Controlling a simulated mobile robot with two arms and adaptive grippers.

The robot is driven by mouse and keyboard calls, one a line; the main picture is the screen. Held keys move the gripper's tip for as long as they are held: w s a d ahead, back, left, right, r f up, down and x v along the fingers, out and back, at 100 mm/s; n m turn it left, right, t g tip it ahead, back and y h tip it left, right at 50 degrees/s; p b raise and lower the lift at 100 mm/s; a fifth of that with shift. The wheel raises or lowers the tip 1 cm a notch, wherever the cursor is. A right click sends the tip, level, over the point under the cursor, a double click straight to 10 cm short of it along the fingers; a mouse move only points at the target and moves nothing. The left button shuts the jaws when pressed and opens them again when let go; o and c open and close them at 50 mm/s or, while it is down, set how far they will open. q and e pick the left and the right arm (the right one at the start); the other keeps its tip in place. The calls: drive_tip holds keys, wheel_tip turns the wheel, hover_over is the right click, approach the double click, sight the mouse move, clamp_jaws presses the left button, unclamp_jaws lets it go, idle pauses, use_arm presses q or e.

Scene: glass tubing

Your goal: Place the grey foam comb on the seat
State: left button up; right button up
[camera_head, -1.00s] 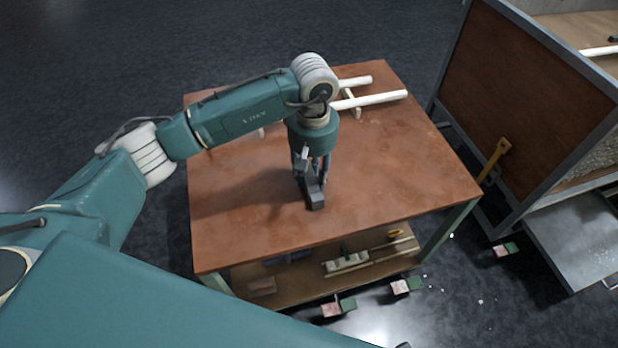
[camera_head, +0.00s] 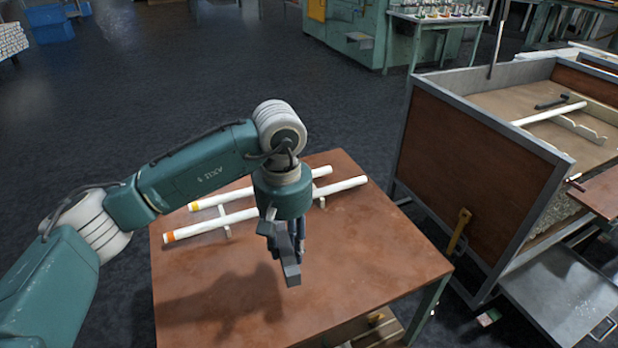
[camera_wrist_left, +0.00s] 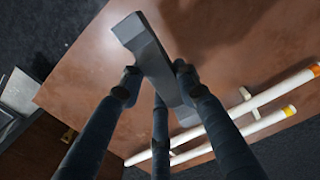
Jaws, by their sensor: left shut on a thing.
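The grey foam comb (camera_head: 291,271) is a narrow grey block held in my left gripper (camera_head: 286,244), above the brown tabletop (camera_head: 330,290). In the left wrist view my left gripper (camera_wrist_left: 157,84) has its dark fingers shut around the comb (camera_wrist_left: 147,48), which lies at a slant between them. Its teeth cannot be made out. A wavy pale comb-like support (camera_head: 582,129) stands in the cart at the right, beside a white tube. I cannot tell which place is the seat. My right gripper is not in view.
Two white tubes (camera_head: 340,187) with orange and yellow ends lie on supports at the table's back. A framed cart (camera_head: 480,175) stands right of the table, with a black handle (camera_head: 560,102) inside and a grey metal shelf (camera_head: 560,290) low in front. The table's front right is clear.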

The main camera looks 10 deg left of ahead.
use_arm(q)
drive_tip(key=s+d+r+m, duration=0.5)
drive_tip(key=s+r, duration=0.5)
drive_tip(key=s, duration=0.1)
drive_tip(key=shift+s+d+r, duration=0.2)
drive_tip(key=shift+s+d, duration=0.1)
drive_tip(key=shift+s, duration=0.1)
drive_tip(key=shift+r, duration=0.1)
idle(0.4)
drive_tip(key=shift+w+a, duration=0.1)
idle(0.5)
